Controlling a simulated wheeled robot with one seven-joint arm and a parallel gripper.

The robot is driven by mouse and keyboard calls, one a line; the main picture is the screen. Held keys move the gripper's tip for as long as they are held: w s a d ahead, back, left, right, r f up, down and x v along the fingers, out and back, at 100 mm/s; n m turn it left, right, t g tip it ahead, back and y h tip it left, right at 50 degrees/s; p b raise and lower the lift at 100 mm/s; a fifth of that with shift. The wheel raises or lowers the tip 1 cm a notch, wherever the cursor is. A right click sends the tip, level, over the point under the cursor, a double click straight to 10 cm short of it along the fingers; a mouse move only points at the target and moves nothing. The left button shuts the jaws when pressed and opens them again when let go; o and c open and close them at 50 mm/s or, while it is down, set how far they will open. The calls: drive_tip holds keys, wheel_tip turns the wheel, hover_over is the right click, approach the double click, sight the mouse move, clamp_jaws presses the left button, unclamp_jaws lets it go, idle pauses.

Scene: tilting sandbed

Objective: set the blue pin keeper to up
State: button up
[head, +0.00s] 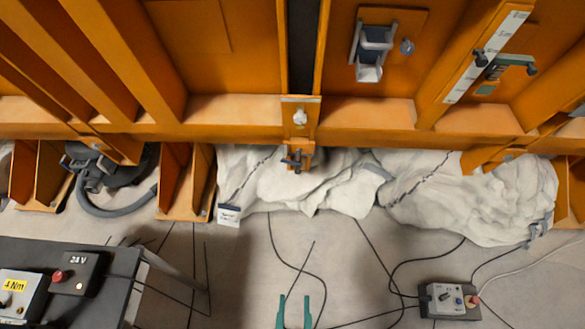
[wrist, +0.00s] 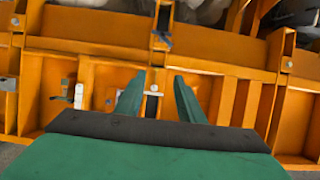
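A small dark-blue fitting, which looks like the pin keeper (head: 297,158), sits on an orange bracket below the middle of the beam in the head view. It shows as a small blue piece in the wrist view (wrist: 162,37), near the top. It is too small to tell its setting. My gripper (head: 294,308) has two green fingers, apart and empty, at the bottom of the head view, well below the fitting in the picture. In the wrist view my gripper (wrist: 158,98) is also open, with nothing between the fingers.
The orange frame (head: 225,115) spans the view, with white sacks (head: 300,185) below it. A dark bench (head: 110,265) with control boxes stands at lower left. A grey control box (head: 448,300) and loose cables lie on the floor at lower right.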

drive_tip(key=w+a+f+t+h, duration=0.1)
drive_tip(key=w+a+f+t, duration=0.1)
drive_tip(key=w+f, duration=1)
drive_tip(key=h, duration=0.2)
approach(297, 173)
drive_tip(key=w, duration=0.2)
drive_tip(key=w+d, duration=0.1)
drive_tip(key=w, duration=0.4)
drive_tip(key=shift+w+d+f, duration=0.25)
drive_tip(key=shift+w+f, duration=0.1)
drive_tip(key=shift+w, duration=0.45)
clamp_jaws()
